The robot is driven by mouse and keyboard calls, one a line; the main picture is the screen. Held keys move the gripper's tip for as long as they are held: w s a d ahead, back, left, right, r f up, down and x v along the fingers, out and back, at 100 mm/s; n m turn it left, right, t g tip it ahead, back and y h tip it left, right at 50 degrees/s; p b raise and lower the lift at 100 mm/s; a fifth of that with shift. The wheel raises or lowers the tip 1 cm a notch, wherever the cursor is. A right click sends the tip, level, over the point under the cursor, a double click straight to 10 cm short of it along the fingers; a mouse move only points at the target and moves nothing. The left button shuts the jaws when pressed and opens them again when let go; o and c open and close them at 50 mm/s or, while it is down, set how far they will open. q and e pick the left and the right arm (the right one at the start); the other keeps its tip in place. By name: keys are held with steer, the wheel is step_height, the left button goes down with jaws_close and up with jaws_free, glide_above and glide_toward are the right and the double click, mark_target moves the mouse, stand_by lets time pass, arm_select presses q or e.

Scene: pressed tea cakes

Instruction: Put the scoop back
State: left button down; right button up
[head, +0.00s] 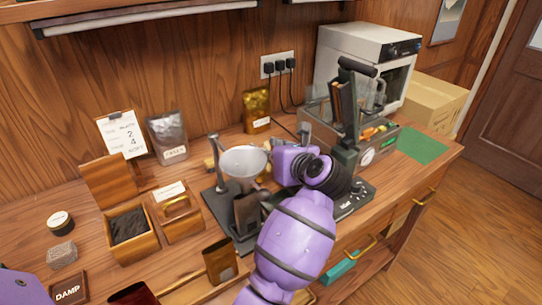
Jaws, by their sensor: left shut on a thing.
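My left gripper (287,163) is over the middle of the counter, just right of a pale metal funnel-like bowl (243,162) on a dark stand. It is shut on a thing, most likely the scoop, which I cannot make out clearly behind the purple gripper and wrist. An open wooden box (147,244) with dark loose tea stands to the left. A small brown wooden holder (220,260) stands at the front, left of my forearm. My right gripper is not in view.
A lidded wooden box (181,222) stands beside the tea box. A dark machine (345,155) with an upright lever is close right of my gripper, before a white oven (350,50). A green mat (422,145) lies clear at the right end.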

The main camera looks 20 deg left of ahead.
arm_select(q)
steer(key=shift+f, duration=0.45)
steer(key=shift+f, duration=0.15)
steer(key=c, duration=1.7)
jaws_free()
steer(key=shift+c, duration=0.2)
steer(key=b+v, duration=0.1)
steer(key=v, duration=1.1)
